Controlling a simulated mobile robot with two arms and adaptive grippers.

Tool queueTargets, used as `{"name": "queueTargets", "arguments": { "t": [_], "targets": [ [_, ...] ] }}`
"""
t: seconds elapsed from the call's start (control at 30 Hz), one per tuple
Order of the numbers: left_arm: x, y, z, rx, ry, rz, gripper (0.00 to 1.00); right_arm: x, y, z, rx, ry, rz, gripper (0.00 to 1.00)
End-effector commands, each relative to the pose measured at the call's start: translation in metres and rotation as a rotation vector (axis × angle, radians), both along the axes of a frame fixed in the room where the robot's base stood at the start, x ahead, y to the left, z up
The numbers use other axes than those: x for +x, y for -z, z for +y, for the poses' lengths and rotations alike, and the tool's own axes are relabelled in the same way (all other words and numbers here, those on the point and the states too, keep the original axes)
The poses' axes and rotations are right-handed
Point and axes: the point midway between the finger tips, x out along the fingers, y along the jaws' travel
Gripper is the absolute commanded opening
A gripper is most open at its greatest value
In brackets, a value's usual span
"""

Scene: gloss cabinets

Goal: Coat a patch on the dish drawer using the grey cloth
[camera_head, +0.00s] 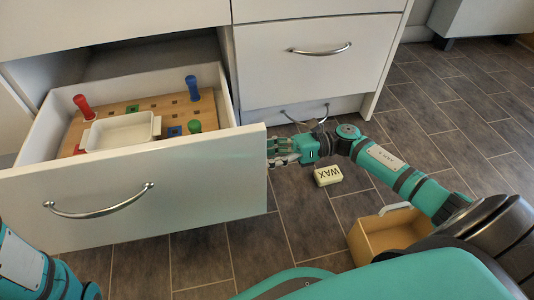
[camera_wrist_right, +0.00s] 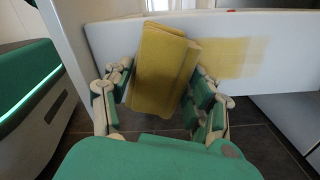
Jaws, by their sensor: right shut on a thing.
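The dish drawer (camera_head: 105,200) stands pulled open in the head view. My right gripper (camera_head: 277,150) is beside the right end of its front. In the right wrist view the gripper (camera_wrist_right: 165,85) is shut on a folded mustard-yellow cloth (camera_wrist_right: 160,70); it looks yellow, not grey. The cloth is in front of a white panel (camera_wrist_right: 110,45), apparently the drawer's outer side wall. A yellowish patch (camera_wrist_right: 235,58) shows on that panel, right of the cloth. Whether the cloth touches the panel, I cannot tell. My left arm shows at lower left; its gripper is out of view.
The drawer holds a wooden pegboard (camera_head: 130,108) with red, blue and green pegs and a white dish (camera_head: 120,130). An open tan box (camera_head: 365,243) stands near my right arm. A closed drawer (camera_head: 290,75) is behind.

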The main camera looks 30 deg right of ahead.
Motion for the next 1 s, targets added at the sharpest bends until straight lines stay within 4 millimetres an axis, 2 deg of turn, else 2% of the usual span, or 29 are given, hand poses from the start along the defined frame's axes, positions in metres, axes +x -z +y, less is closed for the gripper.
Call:
{"name": "queueTargets", "arguments": {
  "t": [0.67,0.93,1.0],
  "targets": [
    [0.0,-0.001,0.0,0.0,-0.001,0.0,0.82,0.003,0.0,0.012,0.001,0.0,0.0,0.26],
    [0.0,0.019,0.0,0.0,-0.001,0.0,0.82,0.022,0.003,0.006,0.0,0.0,-0.004,0.26],
    [0.001,0.016,0.0,0.0,0.0,0.003,0.82,0.028,0.0,0.004,0.001,0.002,-0.002,0.26]
  ]
}}
